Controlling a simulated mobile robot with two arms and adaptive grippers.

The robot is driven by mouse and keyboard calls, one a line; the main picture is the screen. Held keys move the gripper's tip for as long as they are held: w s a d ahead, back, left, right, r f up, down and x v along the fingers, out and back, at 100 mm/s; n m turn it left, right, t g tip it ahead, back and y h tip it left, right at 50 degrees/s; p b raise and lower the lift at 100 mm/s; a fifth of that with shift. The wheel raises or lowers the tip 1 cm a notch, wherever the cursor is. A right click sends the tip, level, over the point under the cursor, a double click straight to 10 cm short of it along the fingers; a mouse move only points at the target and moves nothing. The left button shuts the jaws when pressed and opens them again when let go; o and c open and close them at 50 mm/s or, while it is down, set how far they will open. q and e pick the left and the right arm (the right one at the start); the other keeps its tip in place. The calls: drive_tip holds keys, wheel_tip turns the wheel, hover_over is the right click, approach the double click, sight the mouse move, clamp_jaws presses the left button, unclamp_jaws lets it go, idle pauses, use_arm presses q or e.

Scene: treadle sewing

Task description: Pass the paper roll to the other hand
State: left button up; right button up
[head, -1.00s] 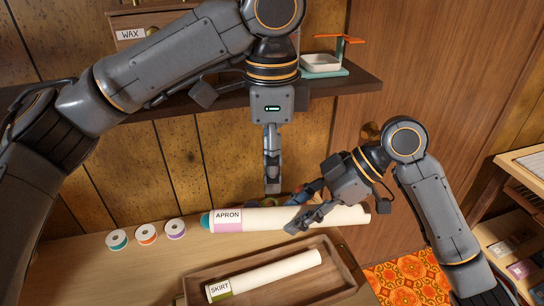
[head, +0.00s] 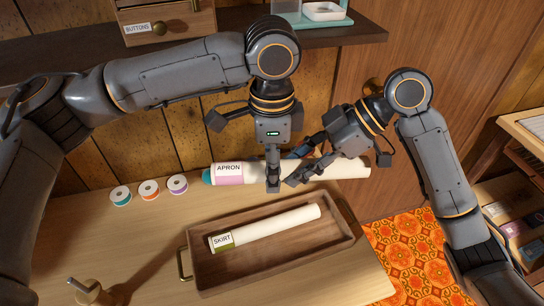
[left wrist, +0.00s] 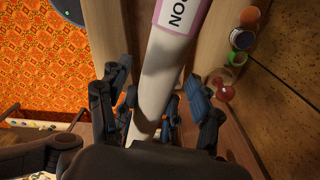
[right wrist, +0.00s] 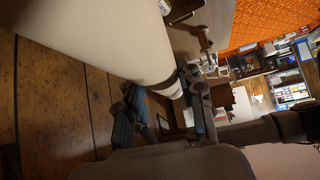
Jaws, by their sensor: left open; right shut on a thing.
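The paper roll labelled APRON (head: 238,173) is a long white roll with a pink label and a teal end, lying level above the back of the table. My right gripper (head: 303,174) is shut on it right of the label; the roll also shows in the right wrist view (right wrist: 115,42). My left gripper (head: 273,182) is open and points down at the roll, just left of the right gripper. In the left wrist view, its open fingers (left wrist: 158,108) stand on either side of the roll (left wrist: 168,62). Whether they touch it is unclear.
A wooden tray (head: 345,243) on the table holds another white roll labelled SKIRT (head: 275,228). Three thread spools (head: 149,190) stand at the left back. A dark shelf (head: 345,34) with a BUTTONS drawer (head: 172,22) is above.

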use_arm(q)
drive_tip(key=c, duration=1.3)
drive_tip(key=shift+o, duration=0.2)
use_arm(e)
drive_tip(key=o, duration=1.2)
drive_tip(key=shift+o, duration=0.2)
